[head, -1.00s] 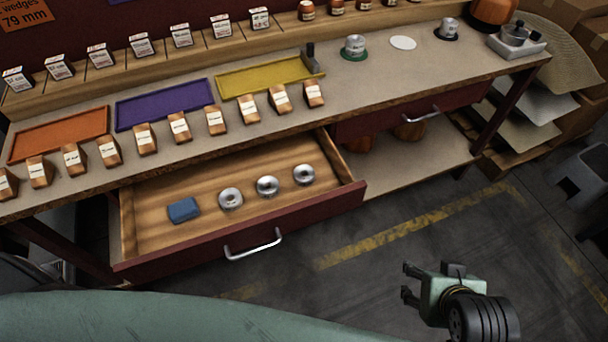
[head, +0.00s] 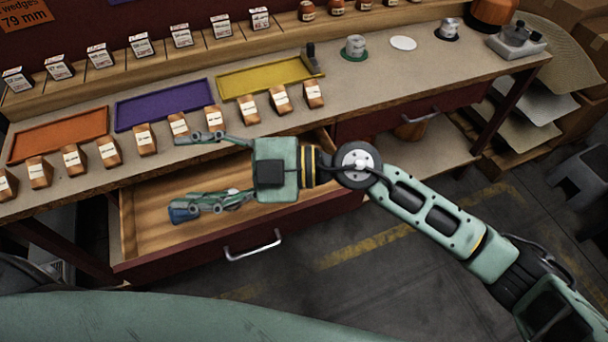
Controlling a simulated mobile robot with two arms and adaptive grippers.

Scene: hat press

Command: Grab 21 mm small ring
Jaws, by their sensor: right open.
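The open drawer (head: 150,240) holds metal rings, now mostly hidden by my right gripper. A small part of the leftmost ring (head: 233,191) shows by the lower finger; the other two are covered by the gripper's body and wrist. My right gripper (head: 183,174) is open and seems empty, reaching in from the right over the drawer with its fingers pointing left. Its upper finger shows against the table's front edge, its lower finger against the drawer floor. I cannot tell its height above the rings or which ring is the small one. My left gripper is out of view.
A blue block (head: 180,215) lies in the drawer, partly behind the lower fingertip. Labelled wooden blocks (head: 145,139) line the table edge above the drawer. Orange, purple (head: 160,105) and yellow (head: 262,77) trays lie behind them. The drawer handle (head: 252,248) sticks out in front.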

